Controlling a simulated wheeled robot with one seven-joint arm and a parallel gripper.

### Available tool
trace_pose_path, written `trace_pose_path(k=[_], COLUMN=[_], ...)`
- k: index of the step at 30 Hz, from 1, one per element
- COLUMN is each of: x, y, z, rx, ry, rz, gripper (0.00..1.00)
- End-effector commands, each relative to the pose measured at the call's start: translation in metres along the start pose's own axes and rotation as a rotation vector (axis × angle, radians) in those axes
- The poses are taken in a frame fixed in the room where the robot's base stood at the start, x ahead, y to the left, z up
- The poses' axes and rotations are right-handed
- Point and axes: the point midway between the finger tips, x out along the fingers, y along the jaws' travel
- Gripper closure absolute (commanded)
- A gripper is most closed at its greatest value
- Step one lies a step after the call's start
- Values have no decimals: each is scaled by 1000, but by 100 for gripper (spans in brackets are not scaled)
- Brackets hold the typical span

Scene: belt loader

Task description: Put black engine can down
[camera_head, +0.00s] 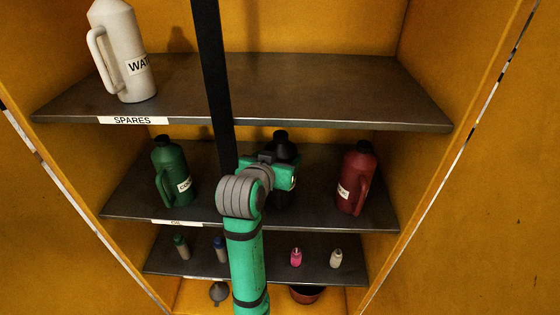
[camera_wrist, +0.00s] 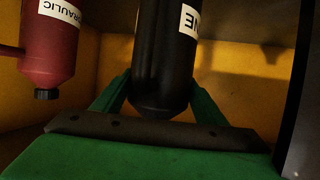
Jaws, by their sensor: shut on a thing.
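The black engine can (camera_head: 282,146) is at the middle shelf (camera_head: 220,208), between a green can and a red can, mostly hidden behind my gripper in the head view. In the wrist view the black can (camera_wrist: 163,60) stands between the two green fingers, with part of a white label showing. My gripper (camera_head: 283,178) is shut on it; it also shows in the wrist view (camera_wrist: 160,95). The wrist picture appears upside down. I cannot tell whether the can's base touches the shelf.
The green can (camera_head: 170,172) stands left on the same shelf, and the red hydraulic can (camera_head: 355,178) right, apart from the black can; the red one shows in the wrist view (camera_wrist: 52,45). A white can (camera_head: 124,52) stands above on the spares shelf (camera_head: 290,88). Small bottles (camera_head: 296,257) stand below.

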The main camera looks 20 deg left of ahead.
Motion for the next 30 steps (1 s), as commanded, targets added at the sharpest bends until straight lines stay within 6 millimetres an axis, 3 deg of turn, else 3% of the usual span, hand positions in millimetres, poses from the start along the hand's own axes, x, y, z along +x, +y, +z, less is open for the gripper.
trace_pose_path(k=[4, 16, 17, 18, 19, 30], x=[6, 5, 6, 6, 6, 4], y=[1, -7, -8, -8, -8, -6], z=[14, 18, 20, 20, 20, 16], rx=[2, -3, -4, -4, -4, -2], ry=[3, 3, -1, -1, -1, 1], rz=[2, -10, -10, -10, -10, -7], gripper=[97, 97, 29, 20, 16, 16])
